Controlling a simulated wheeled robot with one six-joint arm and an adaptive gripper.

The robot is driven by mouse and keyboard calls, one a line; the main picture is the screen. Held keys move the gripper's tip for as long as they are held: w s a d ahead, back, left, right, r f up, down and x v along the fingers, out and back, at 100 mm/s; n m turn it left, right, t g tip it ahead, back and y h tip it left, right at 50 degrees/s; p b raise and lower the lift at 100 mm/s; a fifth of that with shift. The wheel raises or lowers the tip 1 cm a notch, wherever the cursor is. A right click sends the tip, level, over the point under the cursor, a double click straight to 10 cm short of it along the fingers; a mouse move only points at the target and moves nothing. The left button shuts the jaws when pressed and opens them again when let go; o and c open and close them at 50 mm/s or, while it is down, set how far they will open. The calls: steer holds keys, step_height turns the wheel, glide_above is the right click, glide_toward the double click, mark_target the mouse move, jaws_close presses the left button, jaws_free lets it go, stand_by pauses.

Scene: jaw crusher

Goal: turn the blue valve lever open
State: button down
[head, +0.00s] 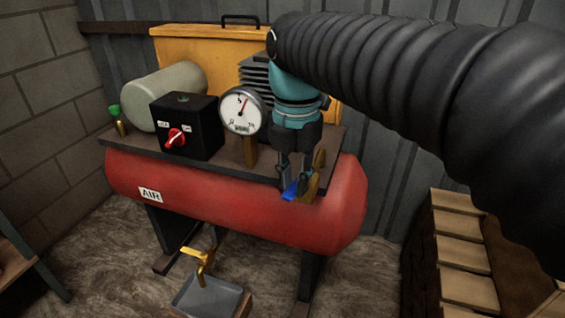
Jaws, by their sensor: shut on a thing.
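The blue valve lever (290,191) is at the right part of the red air tank's top front edge in the head view. A brass valve body (315,180) shows just right of it. My gripper (294,182) points down from above and is shut on the blue lever. The fingers cover the upper part of the lever, so its exact angle is hard to tell. Its lower end sticks out to the left below the fingertips.
A pressure gauge (242,110) and a black switch box (185,127) with a red knob stand left of my gripper. The red tank (230,200) lies below. A brass tap (200,264) sits over a grey tray (205,296). Wooden slats (466,253) are at right.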

steer(key=shift+s+d+n, duration=0.15)
steer(key=shift+d+n, duration=0.45)
steer(key=shift+n, duration=0.5)
steer(key=c, duration=1)
jaws_free()
steer(key=shift+d, duration=0.1)
steer(key=shift+c, duration=0.2)
steer(key=shift+r, duration=0.15)
step_height(320, 180, up, 12)
